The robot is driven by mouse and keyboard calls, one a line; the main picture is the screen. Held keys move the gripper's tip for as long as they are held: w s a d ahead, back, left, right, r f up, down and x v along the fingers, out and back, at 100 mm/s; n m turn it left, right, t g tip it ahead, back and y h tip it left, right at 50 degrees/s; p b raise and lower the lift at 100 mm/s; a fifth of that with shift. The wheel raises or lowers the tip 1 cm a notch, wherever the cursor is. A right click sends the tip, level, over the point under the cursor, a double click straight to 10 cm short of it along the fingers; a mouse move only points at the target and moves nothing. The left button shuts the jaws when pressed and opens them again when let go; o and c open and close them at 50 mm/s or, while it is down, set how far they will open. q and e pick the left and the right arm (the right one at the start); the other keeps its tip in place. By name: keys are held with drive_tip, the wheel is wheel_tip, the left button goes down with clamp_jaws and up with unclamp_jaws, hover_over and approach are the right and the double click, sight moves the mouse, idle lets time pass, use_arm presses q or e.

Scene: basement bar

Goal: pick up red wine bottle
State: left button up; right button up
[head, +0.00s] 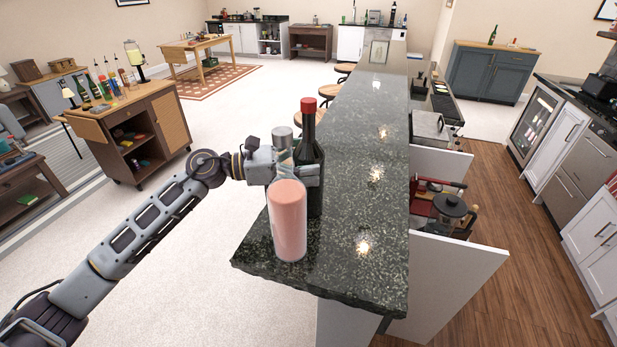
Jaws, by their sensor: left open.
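The red wine bottle (309,150), dark with a red cap, stands upright near the front left end of the speckled dark counter (345,240). My left gripper (302,173) reaches in from the left at the height of the bottle's body. It is open, with its fingers close to the bottle; whether they touch it I cannot tell. A pink cylinder (288,222) stands in front and hides part of the gripper and the bottle's lower left side. My right gripper is out of view.
A silver-capped clear container (282,138) is close beside the bottle, partly hidden by the gripper. The counter behind the bottle is mostly clear. A coffee press (450,212) stands lower on the right. A wooden cart (140,130) with bottles stands left.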

sight(308, 118)
use_arm(q)
drive_tip(key=shift+c, duration=0.2)
drive_tip(key=c, duration=2)
drive_tip(key=shift+r, duration=0.15)
clamp_jaws()
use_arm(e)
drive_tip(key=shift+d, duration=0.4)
use_arm(q)
drive_tip(key=shift+r, duration=0.15)
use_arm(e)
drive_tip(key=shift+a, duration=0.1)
use_arm(q)
drive_tip(key=shift+r, duration=1.1)
wheel_tip(308, 118, up, 4)
drive_tip(key=shift+r+b, duration=0.25)
drive_tip(key=shift+b, duration=0.3)
drive_tip(key=shift+r, duration=1.5)
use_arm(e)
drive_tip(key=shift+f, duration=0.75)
